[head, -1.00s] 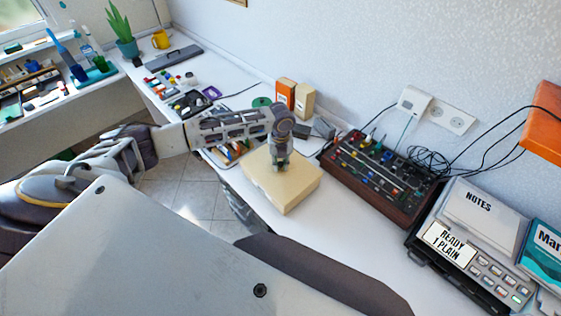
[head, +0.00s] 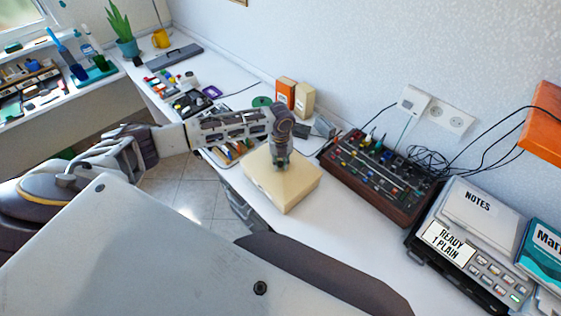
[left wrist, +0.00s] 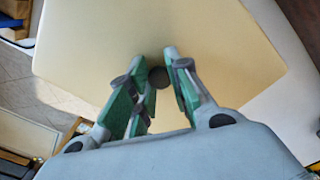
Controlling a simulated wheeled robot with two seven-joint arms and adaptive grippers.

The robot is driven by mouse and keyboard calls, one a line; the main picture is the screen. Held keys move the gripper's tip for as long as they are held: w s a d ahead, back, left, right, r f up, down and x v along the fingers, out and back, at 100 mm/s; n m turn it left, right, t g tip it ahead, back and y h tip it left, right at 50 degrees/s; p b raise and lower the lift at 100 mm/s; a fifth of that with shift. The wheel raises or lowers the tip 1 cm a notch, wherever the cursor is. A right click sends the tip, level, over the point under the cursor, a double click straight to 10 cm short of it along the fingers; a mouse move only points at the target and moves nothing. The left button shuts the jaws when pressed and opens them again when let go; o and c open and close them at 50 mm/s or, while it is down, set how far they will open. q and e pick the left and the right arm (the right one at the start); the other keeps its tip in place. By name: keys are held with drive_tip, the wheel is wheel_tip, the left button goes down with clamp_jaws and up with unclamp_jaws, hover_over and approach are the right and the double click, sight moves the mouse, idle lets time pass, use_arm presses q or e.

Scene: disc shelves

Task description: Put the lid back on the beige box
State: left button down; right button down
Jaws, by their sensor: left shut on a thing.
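The beige box (head: 298,203) stands on the white desk in the head view, with a flat beige lid (head: 259,168) over its top. The lid fills much of the left wrist view (left wrist: 225,50). My left gripper (head: 281,164) points down at the middle of the lid. Its green-padded fingers (left wrist: 160,85) are shut on the lid's small dark round knob (left wrist: 157,76). The lid looks level and roughly lined up with the box; whether it is fully seated I cannot tell. My right gripper is not in view.
A wood-sided mixer panel (head: 378,180) with cables stands close to the right of the box. Orange (head: 285,93) and tan (head: 305,98) cartons stand behind it. A device labelled READY 1 PLAIN (head: 450,243) is at far right. Small items lie along the desk at left.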

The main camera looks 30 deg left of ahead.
use_arm(q)
drive_tip(key=shift+p, duration=0.3)
idle(0.4)
idle(0.3)
drive_tip(key=c, duration=1.3)
unclamp_jaws()
drive_tip(key=shift+o, duration=0.7)
drive_tip(key=o, duration=0.4)
drive_tip(key=shift+r, duration=0.1)
drive_tip(key=shift+r+p, duration=2.3)
drive_tip(key=shift+p, duration=0.3)
drive_tip(key=shift+r, duration=1.1)
